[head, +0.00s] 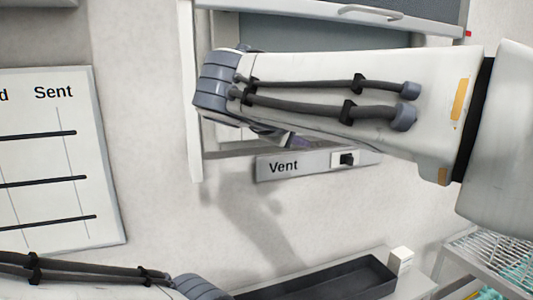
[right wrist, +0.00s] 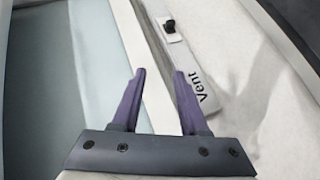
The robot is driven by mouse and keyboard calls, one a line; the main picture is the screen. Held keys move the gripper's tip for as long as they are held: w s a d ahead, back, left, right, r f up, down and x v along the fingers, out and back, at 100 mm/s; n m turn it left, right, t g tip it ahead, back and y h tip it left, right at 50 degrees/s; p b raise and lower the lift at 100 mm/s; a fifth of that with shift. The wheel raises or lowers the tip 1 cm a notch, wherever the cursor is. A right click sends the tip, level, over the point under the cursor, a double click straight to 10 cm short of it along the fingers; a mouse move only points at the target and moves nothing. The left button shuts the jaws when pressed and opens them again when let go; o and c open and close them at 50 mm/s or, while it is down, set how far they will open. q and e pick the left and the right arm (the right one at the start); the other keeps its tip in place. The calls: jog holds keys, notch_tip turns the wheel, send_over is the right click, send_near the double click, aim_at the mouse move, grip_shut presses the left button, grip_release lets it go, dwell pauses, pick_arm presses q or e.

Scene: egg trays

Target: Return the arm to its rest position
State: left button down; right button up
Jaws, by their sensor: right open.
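My right arm (head: 330,95) comes in from the right across the front of a white cabinet with a raised grey front panel. In the head view its gripper is almost wholly hidden behind the arm; only a small purple bit shows beneath. In the right wrist view my right gripper (right wrist: 160,74) is open, its two purple fingers apart with nothing between them. It is close to the cabinet frame, beside the Vent panel (right wrist: 203,82). Part of my left arm (head: 90,275) shows at the bottom left; its gripper is out of view.
The Vent panel (head: 272,168) with its black switch (head: 347,159) is just below my right arm. A white board (head: 70,215) marked "Sent" hangs on the left. A black tray (head: 320,285) and a wire rack (head: 490,255) are below. The wall between is clear.

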jog(key=s+a+f+n+g+y+p, duration=0.1)
jog(key=s+f+g+y, duration=0.15)
jog(key=s+f, duration=0.45)
jog(key=s+a+f+g+y+p, duration=0.1)
jog(key=s+f+g+y+p, duration=0.2)
jog(key=f, duration=0.7)
jog(key=s+f+m+g+y, duration=0.1)
jog(key=s+f+g, duration=0.2)
jog(key=s+f, duration=0.2)
jog(key=s+f+m+g+y+p, duration=0.1)
jog(key=s+f+m+g, duration=0.1)
jog(key=s+f, duration=0.4)
jog(key=s+g, duration=0.1)
jog(key=s, duration=0.4)
jog(key=shift+s+a+f+y, duration=0.2)
jog(key=shift+a+f+y, duration=0.1)
jog(key=shift+a+y, duration=0.1)
